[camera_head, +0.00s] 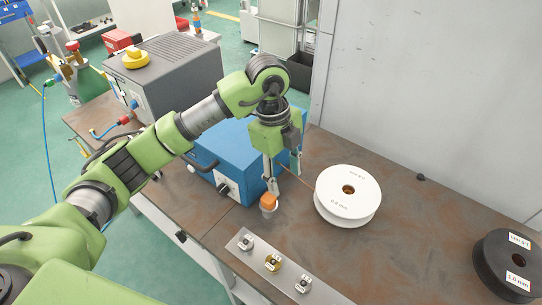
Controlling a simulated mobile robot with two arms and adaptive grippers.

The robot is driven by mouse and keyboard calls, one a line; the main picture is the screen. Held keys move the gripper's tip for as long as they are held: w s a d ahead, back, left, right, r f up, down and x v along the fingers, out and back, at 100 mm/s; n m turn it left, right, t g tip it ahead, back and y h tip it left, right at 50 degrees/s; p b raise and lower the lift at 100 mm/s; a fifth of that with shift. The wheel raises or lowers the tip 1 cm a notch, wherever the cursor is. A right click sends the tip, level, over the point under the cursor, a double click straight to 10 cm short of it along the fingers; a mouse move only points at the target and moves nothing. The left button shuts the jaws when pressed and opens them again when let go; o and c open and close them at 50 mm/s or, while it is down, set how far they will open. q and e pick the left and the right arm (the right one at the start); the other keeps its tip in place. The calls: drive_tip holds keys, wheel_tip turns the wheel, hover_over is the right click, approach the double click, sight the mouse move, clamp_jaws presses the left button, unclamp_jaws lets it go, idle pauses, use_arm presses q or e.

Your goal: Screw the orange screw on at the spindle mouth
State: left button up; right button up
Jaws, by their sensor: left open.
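The orange screw (268,200) stands on the brown table beside the front of the blue box, with a pale, cup-like part under its orange top. My left gripper (284,180) points down just above and behind it. Its fingers are open, with nothing seen between them. One fingertip overlaps the top of the orange screw in the view, and I cannot tell whether it touches. I cannot make out the spindle mouth; the blue box (226,158) is partly hidden by my left arm. My right gripper is not in view.
A white wire spool (347,207) marked 0.8 mm lies right of the screw. A black spool (513,262) marked 1.0 mm is at the far right. A metal strip (259,256) with three small parts lies in front. The table between the spools is clear.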

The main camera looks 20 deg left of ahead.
sight(269, 197)
use_arm(q)
drive_tip(key=w+a+n+y, duration=0.1)
drive_tip(key=a+y, duration=0.1)
drive_tip(key=a, duration=0.2)
wheel_tip(269, 197, down, 11)
drive_tip(key=p, duration=0.4)
drive_tip(key=shift+f, duration=0.2)
drive_tip(key=shift+a+f, duration=0.1)
drive_tip(key=shift+f, duration=0.55)
clamp_jaws()
drive_tip(key=c, duration=1)
unclamp_jaws()
drive_tip(key=shift+c, duration=0.2)
clamp_jaws()
drive_tip(key=shift+r, duration=0.1)
